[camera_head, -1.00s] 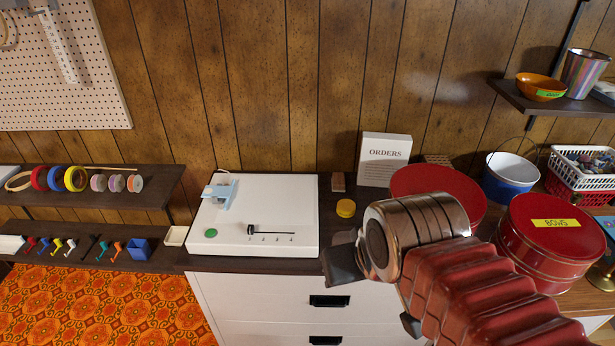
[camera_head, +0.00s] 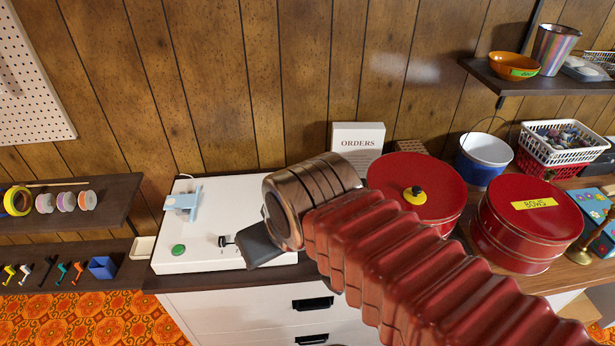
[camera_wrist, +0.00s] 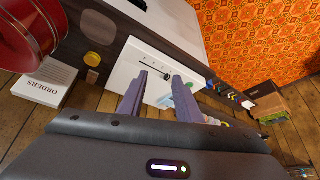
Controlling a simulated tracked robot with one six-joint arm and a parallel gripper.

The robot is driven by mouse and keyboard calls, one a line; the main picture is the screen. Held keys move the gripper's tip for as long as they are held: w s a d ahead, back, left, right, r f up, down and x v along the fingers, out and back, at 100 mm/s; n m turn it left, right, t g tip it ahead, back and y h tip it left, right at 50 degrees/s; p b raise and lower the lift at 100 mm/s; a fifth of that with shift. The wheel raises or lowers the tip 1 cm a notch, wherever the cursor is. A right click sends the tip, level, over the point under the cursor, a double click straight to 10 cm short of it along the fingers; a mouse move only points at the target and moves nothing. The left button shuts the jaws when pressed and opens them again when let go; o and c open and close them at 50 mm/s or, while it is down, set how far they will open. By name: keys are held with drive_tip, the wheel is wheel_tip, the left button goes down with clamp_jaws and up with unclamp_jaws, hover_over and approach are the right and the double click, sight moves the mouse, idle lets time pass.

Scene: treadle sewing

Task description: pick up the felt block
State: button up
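In the head view my gripper (camera_head: 258,250) is over the unit's front right part.
The white unit (camera_head: 212,258) carries a light blue clamp and a green button. Two red tins (camera_head: 418,180) (camera_head: 530,215) stand to the right, by a blue and white bucket (camera_head: 483,158). The ORDERS card (camera_head: 357,140) stands by the wall. Thread shelves are at the left.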

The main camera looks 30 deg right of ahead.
drive_tip(key=o, duration=0.3)
drive_tip(key=shift+w+r, duration=0.1)
drive_tip(key=shift+w, duration=0.1)
drive_tip(key=shift+o, duration=0.9)
drive_tip(key=shift+w+d+r, duration=0.1)
drive_tip(key=shift+w+d, duration=0.1)
drive_tip(key=shift+w, duration=0.05)
drive_tip(key=shift+o, duration=1.4)
drive_tip(key=w+d+r+m, duration=0.1)
drive_tip(key=w+d, duration=0.2)
drive_tip(key=w, duration=0.6)
drive_tip(key=shift+d+r+h, duration=0.2)
drive_tip(key=shift+d+h, duration=0.1)
drive_tip(key=shift+d, duration=0.05)
drive_tip(key=w+d+f+m, duration=0.2)
drive_tip(key=w+d, duration=0.5)
drive_tip(key=w, duration=0.3)
drive_tip(key=w+d+f+m, duration=0.1)
drive_tip(key=w+d+f, duration=0.5)
drive_tip(key=d, duration=0.3)
drive_tip(key=w+d+f+m+g+h, duration=0.1)
drive_tip(key=w+d+f, duration=0.6)
drive_tip(key=d, duration=0.3)
drive_tip(key=shift+f+g, duration=0.3)
drive_tip(key=shift+f, duration=0.15)
drive_tip(key=shift+w+f, duration=0.1)
drive_tip(key=shift+w, duration=0.05)
